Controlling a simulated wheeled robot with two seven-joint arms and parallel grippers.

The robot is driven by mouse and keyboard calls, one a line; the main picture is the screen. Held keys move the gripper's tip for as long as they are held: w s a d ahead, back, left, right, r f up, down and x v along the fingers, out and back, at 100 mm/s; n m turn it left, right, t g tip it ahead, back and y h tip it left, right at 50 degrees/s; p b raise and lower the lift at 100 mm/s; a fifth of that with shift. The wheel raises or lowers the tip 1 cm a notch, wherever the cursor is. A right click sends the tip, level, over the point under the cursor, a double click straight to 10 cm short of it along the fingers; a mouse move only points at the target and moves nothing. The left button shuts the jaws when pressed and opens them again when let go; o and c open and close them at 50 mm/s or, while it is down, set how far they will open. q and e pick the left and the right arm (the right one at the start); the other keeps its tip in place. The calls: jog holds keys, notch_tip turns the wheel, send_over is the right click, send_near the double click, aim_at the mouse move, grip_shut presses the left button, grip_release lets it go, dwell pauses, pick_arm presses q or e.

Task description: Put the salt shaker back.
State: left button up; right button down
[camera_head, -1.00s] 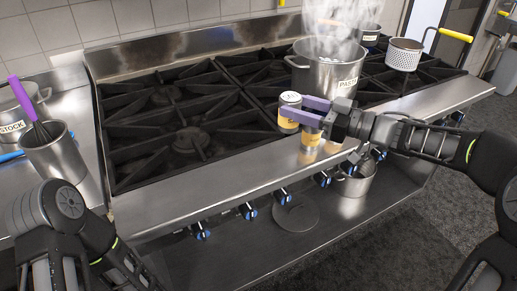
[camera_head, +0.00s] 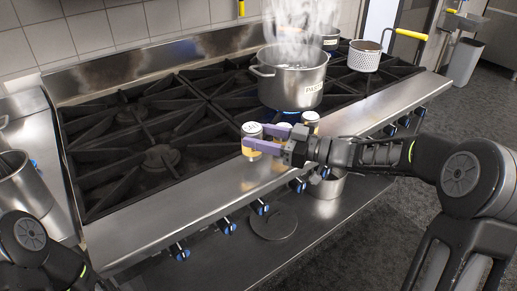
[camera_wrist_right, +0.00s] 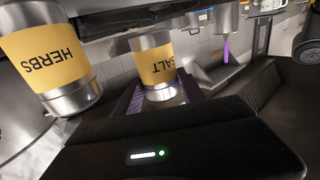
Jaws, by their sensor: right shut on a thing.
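The salt shaker (camera_head: 252,130) has a silver lid and a yellow label. My right gripper (camera_head: 256,138) is shut on it, with purple fingers on either side, over the stove's steel front ledge (camera_head: 205,203). In the right wrist view the salt shaker (camera_wrist_right: 157,68) sits between the fingers, its label reading SALT upside down. A herbs shaker (camera_wrist_right: 45,55) stands close beside it there. In the head view two other shakers, one in the middle (camera_head: 283,128) and one at the right (camera_head: 310,117), stand in line with it. I cannot tell whether the salt shaker touches the ledge. My left gripper is out of view.
A steaming PASTA pot (camera_head: 291,80) stands on a burner behind the shakers. Blue-marked knobs (camera_head: 228,226) line the stove front. The ledge left of the shakers is clear.

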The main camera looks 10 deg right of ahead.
aim_at(260, 157)
jog(key=shift+f, duration=1.8)
jog(key=shift+f, duration=0.3)
jog(key=c, duration=0.7)
grip_release()
jog(key=shift+r, duration=0.1)
jog(key=shift+s+d+r, duration=0.1)
jog(key=shift+d+r, duration=0.05)
jog(key=shift+r, duration=0.05)
jog(key=b+v, duration=0.1)
jog(key=v, duration=1)
jog(key=shift+s+d, duration=0.2)
jog(key=shift+d, duration=0.1)
